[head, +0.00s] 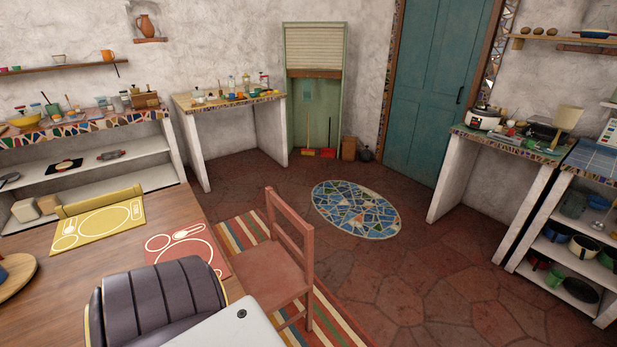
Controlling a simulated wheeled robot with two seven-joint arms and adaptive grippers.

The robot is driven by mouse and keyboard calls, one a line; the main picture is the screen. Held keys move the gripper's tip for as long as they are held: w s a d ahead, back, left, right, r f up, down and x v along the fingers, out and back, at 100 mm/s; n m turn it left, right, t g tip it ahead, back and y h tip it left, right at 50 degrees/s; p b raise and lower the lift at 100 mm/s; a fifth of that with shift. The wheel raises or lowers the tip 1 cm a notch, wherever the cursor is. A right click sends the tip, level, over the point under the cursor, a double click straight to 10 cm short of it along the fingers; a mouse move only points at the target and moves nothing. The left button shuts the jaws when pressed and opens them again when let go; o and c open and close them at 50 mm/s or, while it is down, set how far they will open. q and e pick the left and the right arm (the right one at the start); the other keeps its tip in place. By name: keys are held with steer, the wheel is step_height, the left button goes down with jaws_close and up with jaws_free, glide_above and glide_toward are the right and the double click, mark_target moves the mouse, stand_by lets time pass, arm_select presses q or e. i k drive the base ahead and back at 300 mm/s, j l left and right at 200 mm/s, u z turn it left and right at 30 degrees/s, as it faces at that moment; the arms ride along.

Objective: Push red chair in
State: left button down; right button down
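The red chair (277,262) stands upright on the striped rug at the right side of the wooden table (105,262). Its backrest (291,232) is on the side away from the table, and its seat (264,272) faces the table edge near the red placemat. A gap of rug shows between part of the seat and the table, and the front of the seat comes close to the edge. Neither of my grippers shows in the head view.
A yellow placemat (98,228) and a red placemat (187,247) lie on the table. The striped rug (237,233) lies under the chair. Open stone floor (408,285) and a round mosaic mat (356,209) lie right of the chair. Counters line the walls.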

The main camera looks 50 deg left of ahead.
mark_target(265, 271)
steer(key=i, duration=0.8)
steer(key=i+u, duration=0.3)
steer(key=i+l+u, duration=0.15)
steer(key=i+u, duration=0.15)
steer(key=i, duration=0.2)
steer(key=i+u, duration=0.3)
steer(key=u, duration=0.15)
steer(key=i+l+u, duration=0.25)
steer(key=u, duration=0.2)
steer(key=i+l+u, duration=0.15)
steer(key=u, duration=0.3)
steer(key=i+l+u, duration=0.25)
steer(key=u, duration=0.2)
steer(key=i+l+u, duration=0.15)
steer(key=u, duration=0.3)
steer(key=i+l+u, duration=0.1)
steer(key=u, duration=0.35)
steer(key=i+l+u, duration=0.1)
steer(key=l+u, duration=0.5)
steer(key=u, duration=0.3)
steer(key=i+l+u, duration=0.1)
steer(key=l+u, duration=0.95)
steer(key=l, duration=0.15)
